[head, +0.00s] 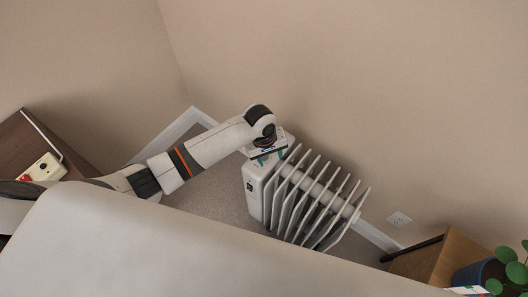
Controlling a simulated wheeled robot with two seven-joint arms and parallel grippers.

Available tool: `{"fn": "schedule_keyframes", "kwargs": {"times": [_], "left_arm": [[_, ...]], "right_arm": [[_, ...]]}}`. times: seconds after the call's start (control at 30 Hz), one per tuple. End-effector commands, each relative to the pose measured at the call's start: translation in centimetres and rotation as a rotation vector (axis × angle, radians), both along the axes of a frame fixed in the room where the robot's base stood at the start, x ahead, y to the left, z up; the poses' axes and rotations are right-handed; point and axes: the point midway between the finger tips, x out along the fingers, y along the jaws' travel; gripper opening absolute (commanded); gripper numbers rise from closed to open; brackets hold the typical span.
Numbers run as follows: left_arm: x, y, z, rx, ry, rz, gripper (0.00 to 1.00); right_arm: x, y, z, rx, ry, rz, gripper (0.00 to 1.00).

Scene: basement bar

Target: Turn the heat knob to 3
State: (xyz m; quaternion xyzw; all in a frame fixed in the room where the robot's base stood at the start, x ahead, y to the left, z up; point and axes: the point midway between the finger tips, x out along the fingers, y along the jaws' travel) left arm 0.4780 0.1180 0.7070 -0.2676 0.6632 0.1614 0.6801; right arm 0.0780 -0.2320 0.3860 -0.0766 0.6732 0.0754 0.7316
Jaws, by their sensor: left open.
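A white oil-filled radiator heater (318,205) with several fins stands on the carpet near the wall corner. Its control end (253,196) faces left and has a small dark panel on it. My left arm comes in from the left, and my left gripper (268,157) is over the top of the control end. My right gripper is not in view.
A wall outlet (398,219) is right of the heater. A wooden stand (440,262) with a potted plant (505,268) is at the lower right. A dark wooden piece (45,140) holding a light box with a red part (42,168) is at the left. Carpet (215,195) is clear left of the heater.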

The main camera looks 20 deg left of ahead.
Motion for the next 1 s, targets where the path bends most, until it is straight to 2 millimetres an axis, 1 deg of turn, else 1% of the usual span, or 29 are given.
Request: {"fn": "schedule_keyframes", "kwargs": {"times": [0.03, 0.1, 0.2, 0.3, 0.37, 0.47, 0.8, 0.9, 1.0], "left_arm": [[1.7, 0.8, 1.5, 0.031, 0.015, 0.069, 0.49], [2.8, 1.7, 3.1, 0.064, 0.047, 0.167, 0.49], [3.8, 2.6, 4.7, 0.101, 0.075, 0.271, 0.49], [4.2, 3.1, 5.4, 0.122, 0.091, 0.327, 0.49], [4.2, 3.3, 5.2, 0.127, 0.094, 0.342, 0.49], [4.2, 3.3, 4.0, 0.127, 0.097, 0.346, 0.49], [4.2, 3.2, -2.8, 0.126, 0.095, 0.344, 0.49], [4.2, 3.1, -4.3, 0.124, 0.093, 0.343, 0.49], [4.2, 3.2, -5.4, 0.124, 0.093, 0.342, 0.49]], "right_arm": [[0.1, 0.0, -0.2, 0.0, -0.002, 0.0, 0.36], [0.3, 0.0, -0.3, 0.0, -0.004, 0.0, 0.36], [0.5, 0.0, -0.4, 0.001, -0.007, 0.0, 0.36], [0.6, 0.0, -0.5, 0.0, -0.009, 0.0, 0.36], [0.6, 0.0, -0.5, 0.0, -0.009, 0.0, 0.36], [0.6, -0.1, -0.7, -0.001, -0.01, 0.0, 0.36], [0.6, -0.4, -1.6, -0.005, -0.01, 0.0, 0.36], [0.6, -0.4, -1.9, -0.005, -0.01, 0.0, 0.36], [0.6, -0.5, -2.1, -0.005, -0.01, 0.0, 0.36]]}}
